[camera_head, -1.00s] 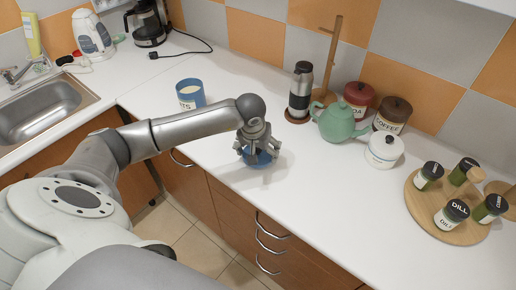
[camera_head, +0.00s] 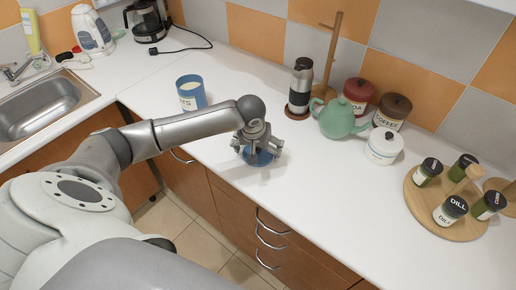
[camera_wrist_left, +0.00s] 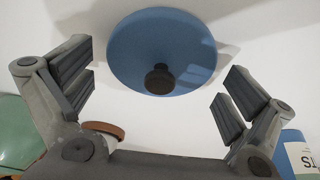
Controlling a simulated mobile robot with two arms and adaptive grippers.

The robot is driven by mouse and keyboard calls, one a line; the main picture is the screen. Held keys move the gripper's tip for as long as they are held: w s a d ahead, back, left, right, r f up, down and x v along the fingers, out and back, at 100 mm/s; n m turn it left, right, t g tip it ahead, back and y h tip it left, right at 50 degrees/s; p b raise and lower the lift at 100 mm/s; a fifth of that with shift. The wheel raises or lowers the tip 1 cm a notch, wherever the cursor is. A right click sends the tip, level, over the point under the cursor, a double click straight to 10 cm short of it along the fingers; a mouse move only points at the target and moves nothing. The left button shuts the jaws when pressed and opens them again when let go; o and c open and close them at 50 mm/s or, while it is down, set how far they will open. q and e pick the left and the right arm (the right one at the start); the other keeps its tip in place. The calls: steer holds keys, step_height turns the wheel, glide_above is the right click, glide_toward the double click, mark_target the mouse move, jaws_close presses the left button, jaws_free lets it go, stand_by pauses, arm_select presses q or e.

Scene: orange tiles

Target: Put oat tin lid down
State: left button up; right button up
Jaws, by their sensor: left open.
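The oat tin lid is a blue disc with a dark knob (camera_wrist_left: 160,55). In the wrist view it lies apart from both finger pads, against the white counter. In the head view a blue patch of the lid (camera_head: 259,160) shows under my left gripper (camera_head: 257,150); the rest is hidden. My left gripper (camera_wrist_left: 155,85) is open, its fingers spread to either side of the knob and empty. The blue oat tin (camera_head: 191,93) stands lidless on the counter, pale inside. Its side also shows in the wrist view (camera_wrist_left: 291,140). My right gripper is out of view.
A green teapot (camera_head: 338,118), a flask (camera_head: 300,88), a white jar (camera_head: 382,147) and red and brown canisters stand at the back. A round wooden spice rack (camera_head: 450,230) is at the right. The counter (camera_head: 320,195) is clear right of the gripper.

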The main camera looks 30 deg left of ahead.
arm_select(q)
steer(key=shift+r, duration=0.35)
steer(key=b+v, duration=0.2)
steer(key=v, duration=0.9)
steer(key=shift+s+r, duration=0.2)
steer(key=shift+r, duration=0.1)
steer(key=shift+d, duration=0.1)
